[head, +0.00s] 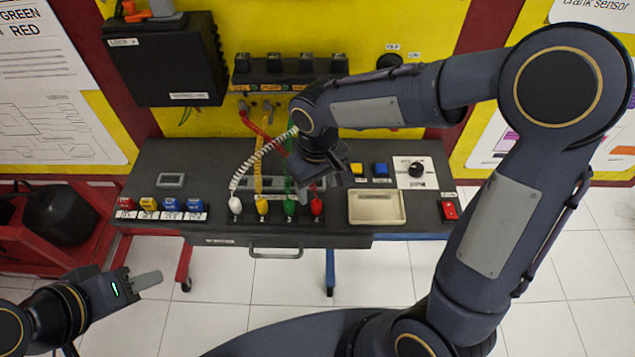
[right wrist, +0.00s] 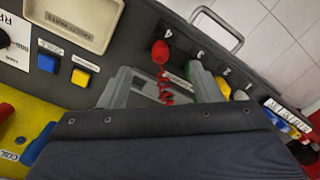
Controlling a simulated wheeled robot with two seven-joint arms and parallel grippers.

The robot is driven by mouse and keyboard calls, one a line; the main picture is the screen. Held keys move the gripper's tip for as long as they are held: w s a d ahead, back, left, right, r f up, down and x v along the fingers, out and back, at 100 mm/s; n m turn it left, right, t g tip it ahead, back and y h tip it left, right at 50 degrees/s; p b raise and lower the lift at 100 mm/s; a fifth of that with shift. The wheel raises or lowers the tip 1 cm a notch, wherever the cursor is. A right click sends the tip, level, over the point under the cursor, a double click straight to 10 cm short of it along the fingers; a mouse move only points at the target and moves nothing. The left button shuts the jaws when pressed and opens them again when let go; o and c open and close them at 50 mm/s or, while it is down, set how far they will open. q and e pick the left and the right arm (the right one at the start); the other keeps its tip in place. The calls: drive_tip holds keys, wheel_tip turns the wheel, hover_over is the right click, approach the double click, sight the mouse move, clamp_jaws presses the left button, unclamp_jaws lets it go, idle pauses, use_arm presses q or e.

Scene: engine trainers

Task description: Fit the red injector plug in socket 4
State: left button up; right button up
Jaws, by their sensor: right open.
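The red injector plug (head: 317,206) stands at the right end of a row of coloured plugs on the bench's front edge. In the right wrist view the red plug (right wrist: 160,50) has a coiled red cord running back between my fingers. My right gripper (right wrist: 160,82) is open, with its fingers on either side of the cord; the plug's head lies beyond the fingertips. In the head view my right gripper (head: 322,178) hangs just behind the plug, partly hiding its cord. My left gripper (head: 145,281) is away at the lower left.
White (head: 236,205), yellow (head: 262,207) and green (head: 289,207) plugs stand left of the red one. A beige tray (head: 377,221) lies to the right, with yellow (head: 356,169) and blue (head: 381,169) buttons behind. A black panel (head: 290,78) with several dark units is on the wall.

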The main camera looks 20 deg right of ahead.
drive_tip(key=shift+r, duration=0.1)
wheel_tip(320, 180, up, 8)
drive_tip(key=shift+f+b, duration=0.2)
drive_tip(key=shift+b, duration=0.1)
drive_tip(key=s+d+m+t+y, duration=0.2)
drive_tip(key=s+d+m, duration=0.1)
drive_tip(key=s, duration=0.5)
drive_tip(key=s+d+m+t+y, duration=0.1)
drive_tip(key=s+d+m+t, duration=0.1)
drive_tip(key=s+d, duration=0.4)
drive_tip(key=shift+s+f+m+t+y, duration=0.3)
drive_tip(key=shift+s+m+t+y, duration=0.1)
drive_tip(key=shift+s+t, duration=0.5)
drive_tip(key=shift+s, duration=0.1)
drive_tip(key=shift+c, duration=0.4)
